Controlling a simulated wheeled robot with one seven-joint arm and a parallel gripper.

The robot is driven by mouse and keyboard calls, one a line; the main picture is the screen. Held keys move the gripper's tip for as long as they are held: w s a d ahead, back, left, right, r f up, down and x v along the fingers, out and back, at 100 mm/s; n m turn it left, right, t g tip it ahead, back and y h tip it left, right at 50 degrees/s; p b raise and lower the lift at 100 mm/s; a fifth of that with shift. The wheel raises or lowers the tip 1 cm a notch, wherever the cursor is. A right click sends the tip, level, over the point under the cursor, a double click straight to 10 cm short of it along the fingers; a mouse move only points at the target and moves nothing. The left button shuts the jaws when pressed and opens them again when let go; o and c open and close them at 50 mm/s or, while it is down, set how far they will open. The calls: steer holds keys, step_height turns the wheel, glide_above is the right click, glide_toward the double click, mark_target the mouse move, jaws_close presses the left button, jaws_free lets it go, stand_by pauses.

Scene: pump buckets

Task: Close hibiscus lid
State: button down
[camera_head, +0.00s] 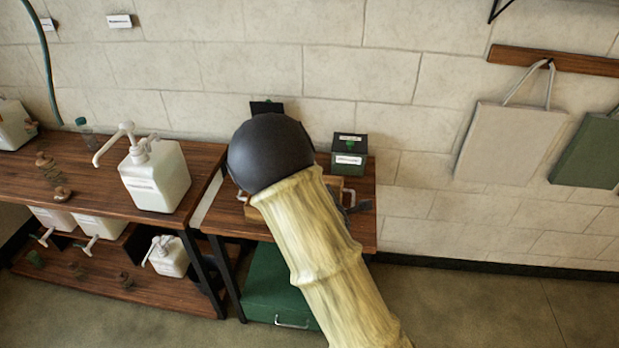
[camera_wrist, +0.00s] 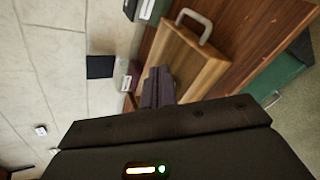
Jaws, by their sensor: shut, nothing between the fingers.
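A small dark box with a white label (camera_wrist: 126,83) stands by the wall in the wrist view, partly hidden by my fingers. A black square panel (camera_wrist: 100,67) shows beside it against the wall; it looks like a raised lid. The panel's top also shows in the head view (camera_head: 266,107) behind my arm, which hides the box there. I cannot read the label, so I cannot tell if this is the hibiscus box. My gripper (camera_wrist: 158,88) is shut and empty, in front of the box in the wrist view. It is mostly hidden in the head view.
A dark green labelled box (camera_head: 349,155) stands on the small wooden table (camera_head: 366,228), to the right. A wooden tray with a metal handle (camera_wrist: 182,65) lies close to my fingers. A white pump bottle (camera_head: 155,178) stands on the left bench. Bags hang at right.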

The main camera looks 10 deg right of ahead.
steer(key=s+r+m+g+y+p, duration=0.3)
steer(key=s+r+m+g+p, duration=0.6)
steer(key=s+r+m+p, duration=1)
steer(key=s+r+m, duration=0.2)
steer(key=s+r, duration=0.3)
steer(key=r, duration=0.3)
steer(key=shift+r+m+g+p, duration=0.15)
steer(key=shift+m+g+p, duration=0.15)
steer(key=shift+m+p, duration=0.1)
